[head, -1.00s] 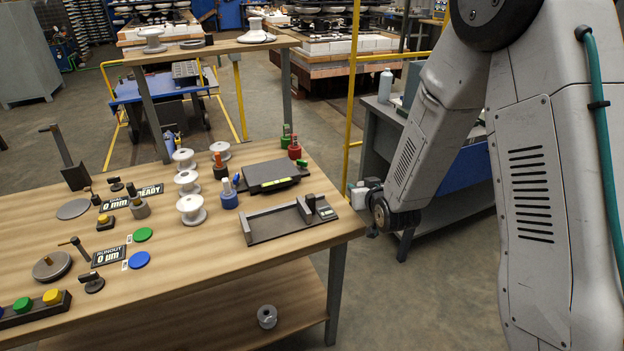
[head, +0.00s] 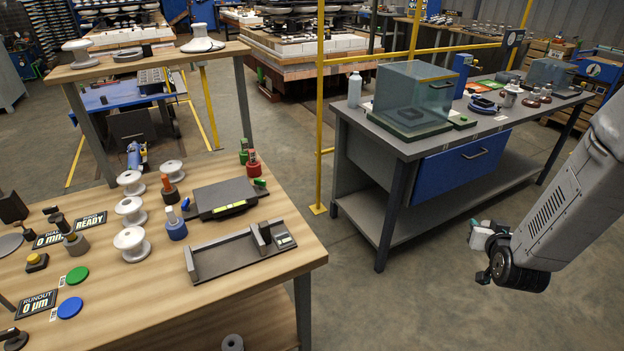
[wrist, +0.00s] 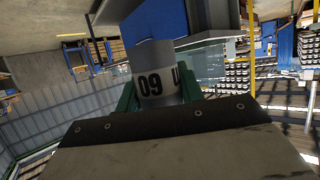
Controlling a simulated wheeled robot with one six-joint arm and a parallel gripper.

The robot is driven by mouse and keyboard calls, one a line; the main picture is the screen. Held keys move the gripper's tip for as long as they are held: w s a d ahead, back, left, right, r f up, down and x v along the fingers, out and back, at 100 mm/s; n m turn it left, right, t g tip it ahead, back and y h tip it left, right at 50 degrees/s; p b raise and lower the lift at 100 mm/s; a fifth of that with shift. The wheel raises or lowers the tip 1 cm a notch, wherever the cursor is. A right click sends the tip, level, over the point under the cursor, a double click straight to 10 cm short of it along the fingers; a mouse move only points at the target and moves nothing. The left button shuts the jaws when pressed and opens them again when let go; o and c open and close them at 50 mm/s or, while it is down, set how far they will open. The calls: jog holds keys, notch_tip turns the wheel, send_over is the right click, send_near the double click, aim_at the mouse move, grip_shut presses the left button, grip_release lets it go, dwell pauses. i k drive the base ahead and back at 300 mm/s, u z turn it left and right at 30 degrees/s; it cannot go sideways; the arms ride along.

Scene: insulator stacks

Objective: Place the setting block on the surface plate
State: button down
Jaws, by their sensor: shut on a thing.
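My gripper (wrist: 158,92) is shut on a grey cylindrical piece with a white band marked "09 U" (wrist: 155,85); I take it to be the setting block. Its green fingers sit on both sides of the piece. In the head view my gripper (head: 484,232) hangs over the floor, right of the wooden table, with the pale piece (head: 481,239) small at its end. A dark flat plate (head: 222,193) on the table, with a green-and-yellow strip at its front, looks like the surface plate. My gripper is well apart from it.
A long dark tray with upright ends (head: 236,255) lies in front of the plate. A grey bench (head: 450,145) with a glass-like box (head: 413,95) stands behind. Open floor lies between table and bench.

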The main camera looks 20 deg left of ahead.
aim_at(224, 192)
jog(key=z, duration=0.1)
jog(key=i, duration=1.3)
jog(key=u, duration=1.1)
